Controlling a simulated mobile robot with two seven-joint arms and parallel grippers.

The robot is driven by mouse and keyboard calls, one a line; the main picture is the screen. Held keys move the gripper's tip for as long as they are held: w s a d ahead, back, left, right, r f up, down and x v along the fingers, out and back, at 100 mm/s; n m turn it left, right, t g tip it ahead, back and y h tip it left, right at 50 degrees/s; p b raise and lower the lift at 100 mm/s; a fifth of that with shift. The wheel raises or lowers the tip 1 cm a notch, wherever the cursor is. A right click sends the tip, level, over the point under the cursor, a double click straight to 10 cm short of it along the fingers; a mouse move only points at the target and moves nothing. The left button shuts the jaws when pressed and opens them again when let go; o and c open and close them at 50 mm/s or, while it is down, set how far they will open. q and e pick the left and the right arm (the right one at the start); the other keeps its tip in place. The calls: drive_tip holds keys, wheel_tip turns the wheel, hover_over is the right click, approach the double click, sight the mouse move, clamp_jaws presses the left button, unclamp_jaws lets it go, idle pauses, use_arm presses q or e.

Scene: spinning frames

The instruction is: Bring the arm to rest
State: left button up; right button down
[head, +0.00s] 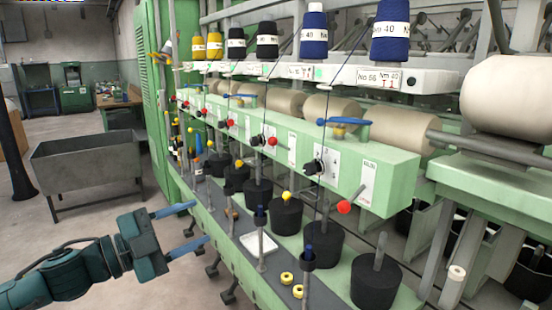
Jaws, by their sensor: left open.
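My left arm comes in from the lower left of the head view. Its gripper (182,228) is open, with two blue fingers spread apart and nothing between them. It is held over the floor just left of the green spinning frame (300,150), and appears apart from it. Part of the arm is cut off by the picture's left edge. My right gripper does not show.
Blue, black and yellow yarn cones (314,35) stand along the frame's top. Black weights (375,283), spindles and a white tray (258,245) sit on its lower shelf. A grey metal cart (88,160) stands behind my gripper.

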use_arm(q)
drive_tip(key=s+d+f+n+t+y, duration=0.1)
drive_tip(key=s+d+f+n+y, duration=0.2)
drive_tip(key=f+n, duration=0.45)
drive_tip(key=s+d+f+n+t+y, duration=0.2)
drive_tip(key=d+f+n, duration=0.2)
drive_tip(key=f, duration=0.7)
drive_tip(key=s+a+f+n+g+y, duration=0.2)
drive_tip(key=s+a+f+n+y, duration=0.1)
drive_tip(key=s+f, duration=0.5)
drive_tip(key=s+a+f+n+g+y, duration=0.2)
drive_tip(key=s+a+f+n+y, duration=0.1)
drive_tip(key=s+f, duration=0.5)
wheel_tip(320, 180, down, 3)
drive_tip(key=shift+s+r+n+y, duration=0.15)
drive_tip(key=shift+n+y, duration=0.45)
drive_tip(key=shift+n, duration=0.45)
